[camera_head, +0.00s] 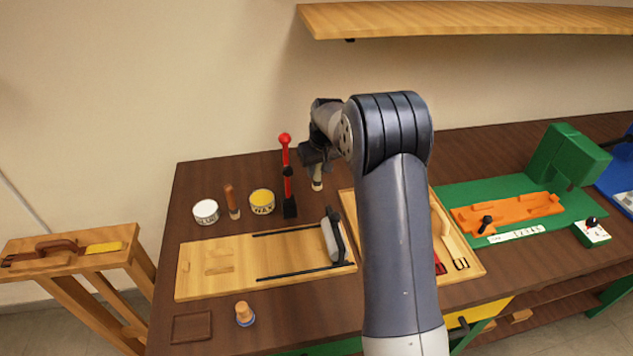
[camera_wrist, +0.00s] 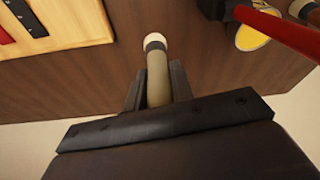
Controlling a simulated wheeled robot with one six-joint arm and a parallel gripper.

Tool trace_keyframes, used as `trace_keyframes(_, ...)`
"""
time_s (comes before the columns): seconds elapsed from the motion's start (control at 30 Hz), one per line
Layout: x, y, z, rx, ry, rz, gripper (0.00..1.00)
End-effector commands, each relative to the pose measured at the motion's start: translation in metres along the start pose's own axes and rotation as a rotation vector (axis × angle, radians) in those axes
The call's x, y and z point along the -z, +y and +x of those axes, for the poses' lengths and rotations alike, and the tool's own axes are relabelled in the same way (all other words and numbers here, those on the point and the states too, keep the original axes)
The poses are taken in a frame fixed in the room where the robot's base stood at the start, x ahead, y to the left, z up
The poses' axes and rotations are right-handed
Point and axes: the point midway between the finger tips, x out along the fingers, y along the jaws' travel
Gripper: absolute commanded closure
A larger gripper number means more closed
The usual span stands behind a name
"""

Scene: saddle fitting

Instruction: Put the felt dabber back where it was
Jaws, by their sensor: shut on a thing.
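My gripper (camera_head: 316,168) is shut on the felt dabber (camera_head: 317,183), near the back of the bench. In the wrist view the dabber (camera_wrist: 158,78) sits between the two fingers (camera_wrist: 158,92). It has a beige handle, a dark band and a round white tip pointing away from my gripper. In the head view it hangs roughly upright, tip down, just right of the red-handled press. I cannot tell whether the tip touches the bench. My gripper and arm hide part of the handle.
The red-handled press (camera_head: 288,185) stands close on the left, with the yellow wax tin (camera_head: 262,202), a brown-handled brush (camera_head: 231,199) and a white tin (camera_head: 206,212) beyond. A wooden tray (camera_head: 470,262) lies partly behind my arm. A slotted board (camera_head: 215,262) lies in front.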

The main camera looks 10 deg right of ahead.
Motion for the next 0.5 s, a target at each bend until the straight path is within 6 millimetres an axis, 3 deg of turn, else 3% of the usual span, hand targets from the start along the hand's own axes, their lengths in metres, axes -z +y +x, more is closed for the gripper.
trace_keyframes(0.5, -0.013, 0.001, 0.047, 0.000, 0.002, 0.000, 1.00)
